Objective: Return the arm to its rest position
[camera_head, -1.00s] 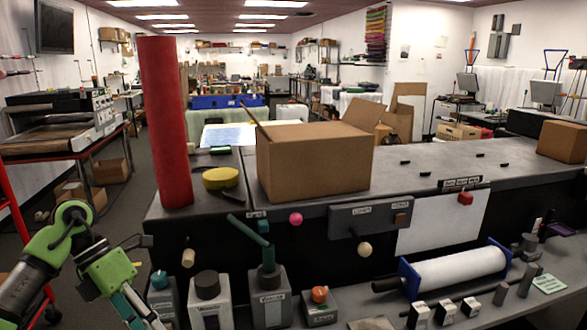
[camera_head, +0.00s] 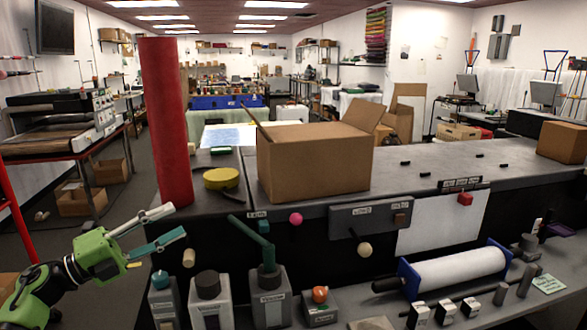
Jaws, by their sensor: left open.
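My left arm comes in at the lower left in the head view, with green and black links. My left gripper (camera_head: 165,227) is open and empty, its two fingers pointing right. One finger is pale grey and the other teal. It is in front of the dark bench's left end, below the red roll (camera_head: 165,120) and left of the wooden knob (camera_head: 189,258). I cannot tell whether a finger touches the bench front. My right gripper is not in view.
A cardboard box (camera_head: 315,168) and a yellow tape roll (camera_head: 221,178) sit on the bench top (camera_head: 430,165). A white roller (camera_head: 460,270) lies at right. Floor is open at left.

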